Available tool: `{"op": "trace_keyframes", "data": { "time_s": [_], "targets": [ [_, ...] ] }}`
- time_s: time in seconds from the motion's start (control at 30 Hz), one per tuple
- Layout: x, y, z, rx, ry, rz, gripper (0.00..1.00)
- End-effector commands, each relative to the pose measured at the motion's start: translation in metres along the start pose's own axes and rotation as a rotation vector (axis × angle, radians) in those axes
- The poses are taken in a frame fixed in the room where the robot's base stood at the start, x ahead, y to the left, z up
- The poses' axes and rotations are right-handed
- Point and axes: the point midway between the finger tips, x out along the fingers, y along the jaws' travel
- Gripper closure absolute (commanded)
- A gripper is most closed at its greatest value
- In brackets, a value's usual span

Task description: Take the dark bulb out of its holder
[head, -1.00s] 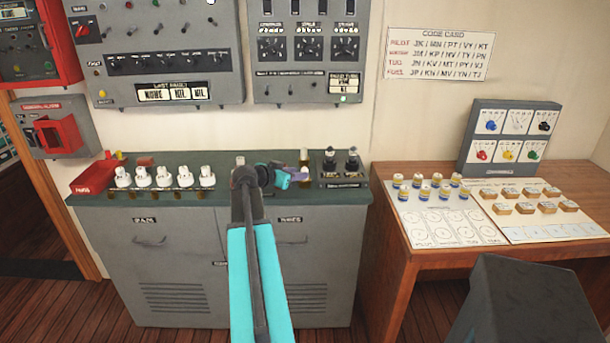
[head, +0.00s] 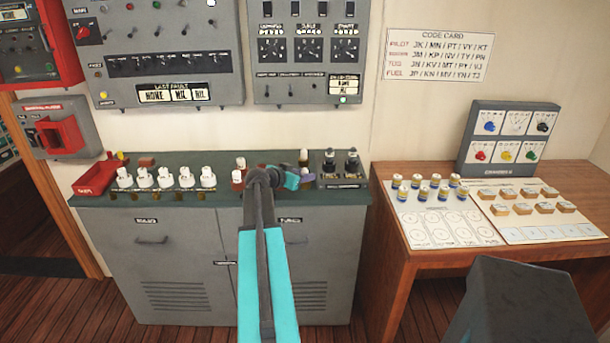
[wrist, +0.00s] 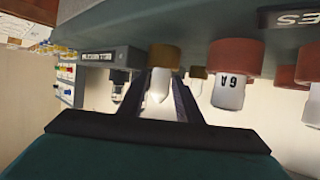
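Two dark bulbs (head: 352,162) stand upright in a small dark holder box (head: 343,183) at the right end of the grey counter. In the wrist view, which is upside down, the holder box (wrist: 105,58) and a dark bulb (wrist: 119,84) show left of my fingers. My gripper (head: 305,179) is over the counter, just left of the holder and apart from it. In the wrist view my gripper (wrist: 164,95) has its fingers spread. A brown-capped pale fuse (wrist: 163,62) shows in the gap; I cannot tell whether it is between or beyond the fingertips.
Red-based fuses, one marked 6A (wrist: 229,92), stand close beside my fingers. The grey control panel (head: 305,50) hangs above. A wooden desk (head: 390,240) is to the right.

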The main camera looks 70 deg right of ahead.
Motion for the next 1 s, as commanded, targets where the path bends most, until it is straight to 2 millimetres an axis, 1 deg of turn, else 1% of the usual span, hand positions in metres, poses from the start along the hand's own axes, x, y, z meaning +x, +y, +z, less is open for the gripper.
{"op": "trace_keyframes", "data": {
  "time_s": [0.03,0.13,0.67,0.7,0.87,1.0],
  "targets": [
    [0.0043,-0.0008,-0.0012,0.000,0.000,0.000,0.69],
    [0.0080,-0.0003,-0.0006,0.000,0.000,-0.001,0.69],
    [0.0084,0.0004,0.0001,0.001,0.000,0.000,0.69],
    [0.0083,0.0004,0.0001,0.001,0.000,0.000,0.72],
    [0.0084,0.0005,0.0001,0.001,0.000,0.000,0.99],
    [0.0084,0.0006,0.0000,0.001,0.000,0.000,0.99]
  ]
}}
